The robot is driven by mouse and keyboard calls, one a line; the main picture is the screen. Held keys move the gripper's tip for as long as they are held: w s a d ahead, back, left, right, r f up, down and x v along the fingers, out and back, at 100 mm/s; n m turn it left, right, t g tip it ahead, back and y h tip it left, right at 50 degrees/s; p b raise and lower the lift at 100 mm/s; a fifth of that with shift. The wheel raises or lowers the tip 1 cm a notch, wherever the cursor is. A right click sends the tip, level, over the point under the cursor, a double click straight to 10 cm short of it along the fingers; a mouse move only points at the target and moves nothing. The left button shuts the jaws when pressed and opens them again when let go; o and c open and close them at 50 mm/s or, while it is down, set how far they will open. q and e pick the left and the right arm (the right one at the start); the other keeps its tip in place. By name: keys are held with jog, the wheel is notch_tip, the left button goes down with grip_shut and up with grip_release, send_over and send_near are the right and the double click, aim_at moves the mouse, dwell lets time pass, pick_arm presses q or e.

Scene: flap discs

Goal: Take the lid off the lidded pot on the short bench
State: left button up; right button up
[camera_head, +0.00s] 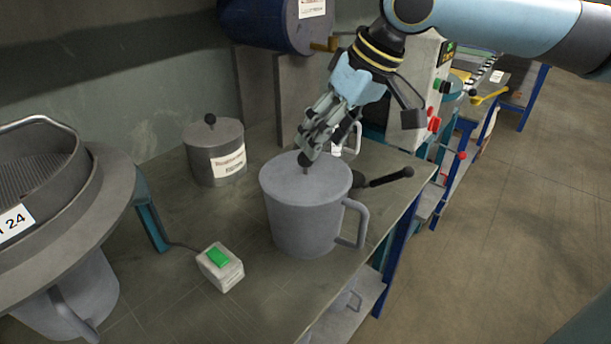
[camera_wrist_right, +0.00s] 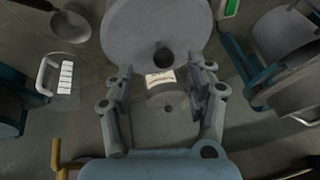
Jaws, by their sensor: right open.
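The lidded pot (camera_head: 300,225) is grey with a side handle and stands upright on the bench (camera_head: 175,290). Its flat grey lid (camera_head: 280,178) is on it, with a dark ball knob (camera_head: 306,160) on top. My right gripper (camera_head: 311,140) comes down from the upper right, its fingertips at the knob and partly hiding it. In the right wrist view the fingers (camera_wrist_right: 166,70) are spread apart, with the knob (camera_wrist_right: 163,58) between their tips and the lid (camera_wrist_right: 150,25) beyond. Whether a finger touches the knob I cannot tell. My left gripper is not in view.
A smaller labelled pot (camera_head: 213,155) with a black knob stands behind left. A green-button box (camera_head: 220,267) lies in front. A round sieve machine (camera_head: 95,205) crowds the left. A black-handled pan (camera_head: 385,178) lies right of the pot. A blue drum (camera_head: 270,22) is behind.

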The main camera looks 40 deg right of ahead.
aim_at(306, 166)
jog(key=shift+w+a+r+b+x, duration=0.1)
jog(key=shift+w+b+x, duration=0.1)
jog(key=shift+x, duration=0.65)
jog(key=shift+w+a+r+b+x, duration=0.1)
jog(key=shift+b+x, duration=0.1)
jog(key=shift+x, duration=0.6)
jog(key=shift+w+a+b+x, duration=0.1)
jog(key=shift+b+x, duration=0.1)
jog(key=shift+x, duration=0.65)
jog(key=shift+d, duration=0.1)
grip_shut()
